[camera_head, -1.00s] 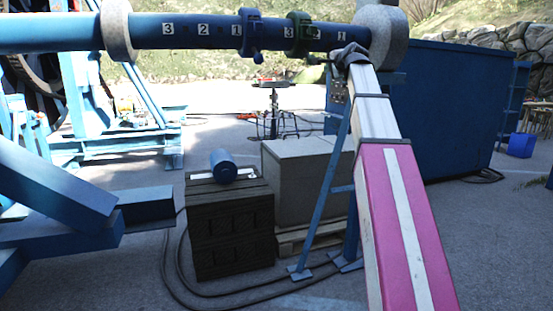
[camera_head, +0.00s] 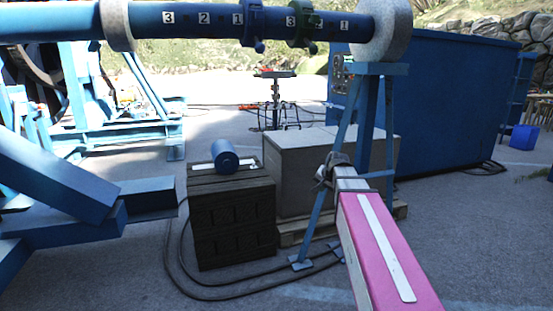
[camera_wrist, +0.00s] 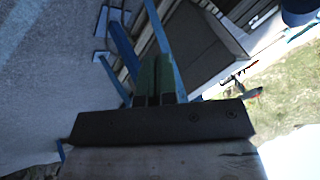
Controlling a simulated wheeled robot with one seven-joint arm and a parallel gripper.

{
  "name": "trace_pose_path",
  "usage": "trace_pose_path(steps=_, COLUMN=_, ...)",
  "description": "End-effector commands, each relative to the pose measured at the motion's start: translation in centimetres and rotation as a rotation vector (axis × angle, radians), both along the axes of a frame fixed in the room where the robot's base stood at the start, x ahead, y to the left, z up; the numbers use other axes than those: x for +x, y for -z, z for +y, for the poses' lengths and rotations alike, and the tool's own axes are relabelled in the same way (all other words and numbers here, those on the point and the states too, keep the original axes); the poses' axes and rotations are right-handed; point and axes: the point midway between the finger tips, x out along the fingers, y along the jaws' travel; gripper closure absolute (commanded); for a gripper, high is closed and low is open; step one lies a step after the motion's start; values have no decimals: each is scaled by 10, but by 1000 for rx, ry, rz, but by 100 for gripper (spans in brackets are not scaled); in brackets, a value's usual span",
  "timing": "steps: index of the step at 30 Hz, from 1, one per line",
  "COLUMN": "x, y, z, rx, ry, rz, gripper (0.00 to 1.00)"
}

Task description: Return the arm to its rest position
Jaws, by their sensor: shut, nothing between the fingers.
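My pink and white arm reaches up from the lower right in the head view, with its grey wrist end (camera_head: 330,172) in front of the blue stand (camera_head: 368,120). In the wrist view my gripper (camera_wrist: 156,78) shows two green fingers side by side, shut with nothing held. In the head view the fingers are too small to make out. The arm's end is below the blue horizontal bar (camera_head: 205,18), clear of the blue clamp (camera_head: 254,25) and the green clamp (camera_head: 302,24) on it.
A dark crate (camera_head: 235,225) with a blue cylinder (camera_head: 225,154) on top stands left of my arm. A grey box (camera_head: 300,165) on a pallet is behind the arm's end. A blue container (camera_head: 450,105) fills the right background. Paved ground is open at the right.

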Motion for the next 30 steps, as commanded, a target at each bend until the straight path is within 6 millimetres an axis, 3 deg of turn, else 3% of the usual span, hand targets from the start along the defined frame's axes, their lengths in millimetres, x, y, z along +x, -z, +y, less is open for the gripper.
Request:
trace_pose_path(steps=1, x=-18, y=24, z=1, rx=-28, ry=-27, rz=36, gripper=100)
trace_pose_path(steps=6, x=-64, y=89, z=3, rx=-115, ry=-128, rz=147, gripper=100)
trace_pose_path(steps=15, x=-156, y=185, z=3, rx=-246, ry=-324, rz=342, gripper=100)
trace_pose_path(steps=22, x=-211, y=228, z=1, rx=-306, ry=-444, rz=453, gripper=100)
trace_pose_path(steps=30, x=-226, y=239, z=0, rx=-325, ry=-484, rz=486, gripper=100)
